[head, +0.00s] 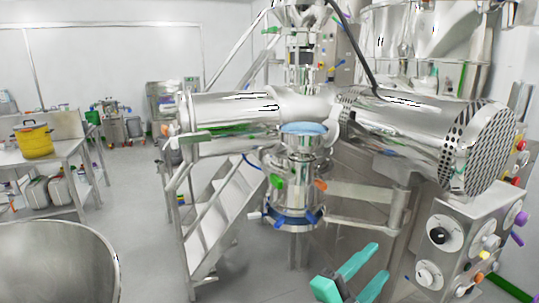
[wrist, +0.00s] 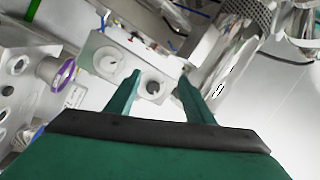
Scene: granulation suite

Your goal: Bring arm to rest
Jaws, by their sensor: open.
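My gripper (head: 352,272) shows at the bottom of the head view, right of centre, with its teal fingers apart. In the wrist view my gripper (wrist: 157,98) also has its two green fingers spread, with nothing between them. The gripper is in front of the steel machine and left of its control box (head: 462,245) in the head view. No object is held.
A large steel machine with a horizontal cylinder (head: 410,130) fills the centre and right. Metal steps (head: 222,215) stand left of it. A yellow pot (head: 35,141) sits on a table at the left. A round steel vessel (head: 60,262) is at the lower left. Grey floor lies between.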

